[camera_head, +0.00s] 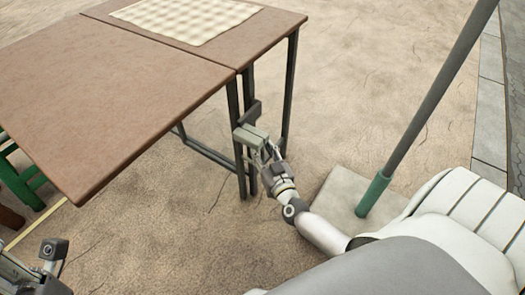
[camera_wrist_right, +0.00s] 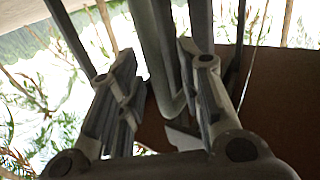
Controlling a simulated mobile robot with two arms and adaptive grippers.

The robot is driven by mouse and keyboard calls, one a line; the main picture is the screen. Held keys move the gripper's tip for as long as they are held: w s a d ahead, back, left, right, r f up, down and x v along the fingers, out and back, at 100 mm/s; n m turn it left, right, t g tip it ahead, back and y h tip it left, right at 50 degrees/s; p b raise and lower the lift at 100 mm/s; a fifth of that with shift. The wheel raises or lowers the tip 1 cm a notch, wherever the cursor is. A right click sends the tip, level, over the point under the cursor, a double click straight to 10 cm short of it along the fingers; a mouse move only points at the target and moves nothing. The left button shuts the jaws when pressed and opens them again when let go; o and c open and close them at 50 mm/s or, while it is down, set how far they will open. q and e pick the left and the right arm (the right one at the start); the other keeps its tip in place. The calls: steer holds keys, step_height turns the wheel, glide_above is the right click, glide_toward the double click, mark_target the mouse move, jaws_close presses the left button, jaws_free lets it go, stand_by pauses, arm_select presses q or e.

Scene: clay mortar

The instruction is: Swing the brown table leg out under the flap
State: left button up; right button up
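The brown table has a flap (camera_head: 120,105) on its left half, which looks raised and level with the fixed top (camera_head: 190,55). Its legs are dark grey rather than brown. Two upright bars (camera_head: 235,125) stand close together below the seam. My right gripper (camera_head: 255,137) is at these bars, below the tabletop. In the right wrist view, my right gripper (camera_wrist_right: 162,95) has its fingers apart, with a grey bar (camera_wrist_right: 158,50) showing in the gap; contact cannot be told. My left gripper (camera_head: 55,258) is partly in view at the lower left, away from the table.
A checked cloth (camera_head: 185,17) lies on the fixed top. A grey pole with a green base sleeve (camera_head: 373,195) rises from a pale slab (camera_head: 340,197) at the right. Green furniture (camera_head: 22,180) stands at the left edge. Sandy floor in front is clear.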

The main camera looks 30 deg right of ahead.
jaws_close()
steer(key=shift+a, duration=0.15)
